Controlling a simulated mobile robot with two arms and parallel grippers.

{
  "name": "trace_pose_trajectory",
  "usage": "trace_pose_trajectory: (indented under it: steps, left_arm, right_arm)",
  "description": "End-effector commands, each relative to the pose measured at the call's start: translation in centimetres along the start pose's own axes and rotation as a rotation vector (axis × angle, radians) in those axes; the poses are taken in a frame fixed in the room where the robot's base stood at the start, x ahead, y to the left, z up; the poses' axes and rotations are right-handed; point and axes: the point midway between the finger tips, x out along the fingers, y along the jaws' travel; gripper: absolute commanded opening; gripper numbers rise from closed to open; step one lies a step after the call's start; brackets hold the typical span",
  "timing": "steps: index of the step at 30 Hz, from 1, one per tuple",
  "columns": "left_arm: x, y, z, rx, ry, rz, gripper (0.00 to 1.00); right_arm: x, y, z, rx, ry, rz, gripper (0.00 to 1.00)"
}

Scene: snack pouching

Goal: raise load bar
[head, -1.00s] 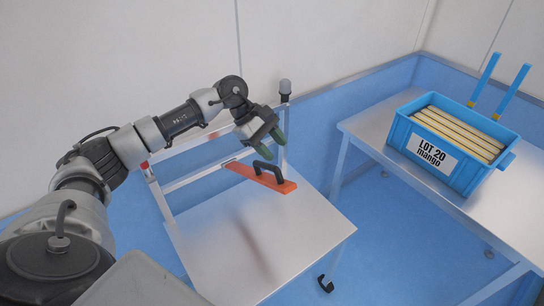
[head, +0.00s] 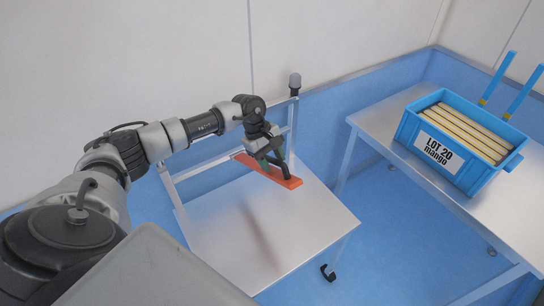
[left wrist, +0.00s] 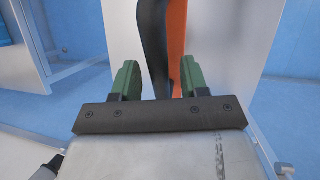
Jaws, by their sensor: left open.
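The load bar (head: 293,184) is an orange bar with a black arched handle (head: 286,170). It lies slantwise over the white table, toward its back. My left gripper (head: 271,156) is at the handle, with green fingers open. In the left wrist view the orange bar (left wrist: 178,40) and black handle (left wrist: 154,42) run upward between the two spread fingers of the gripper (left wrist: 158,80). The head view does not show clearly whether a finger touches the handle. My right gripper is not in view.
The white table (head: 310,225) has a rail frame (head: 205,165) at its back, and its front top is clear. A blue crate (head: 405,128) labelled "LOT 20 mango", filled with pale upright packs, stands on another table (head: 375,125) at right. Blue floor lies between.

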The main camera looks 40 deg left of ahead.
Motion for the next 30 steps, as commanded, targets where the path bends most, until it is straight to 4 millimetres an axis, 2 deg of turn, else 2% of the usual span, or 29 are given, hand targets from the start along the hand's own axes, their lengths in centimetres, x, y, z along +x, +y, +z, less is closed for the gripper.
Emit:
trace_pose_trajectory:
  steps: [9,15,18,25,30]
  left_arm:
    - [0.3,0.0,0.0,0.0,0.0,-0.001,0.43]
    - [0.3,0.0,0.0,0.0,0.0,0.0,0.12]
    - [0.3,0.0,0.0,0.0,0.0,0.0,0.0]
    - [0.2,0.0,0.0,-0.001,-0.002,0.0,0.0]
    - [-0.5,0.2,-0.4,-0.008,-0.033,0.002,0.0]
  right_arm:
    - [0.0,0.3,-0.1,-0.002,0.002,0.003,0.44]
    - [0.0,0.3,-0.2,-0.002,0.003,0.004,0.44]
    - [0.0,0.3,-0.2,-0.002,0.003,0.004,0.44]
    - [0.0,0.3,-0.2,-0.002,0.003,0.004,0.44]
    - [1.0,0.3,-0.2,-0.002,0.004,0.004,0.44]
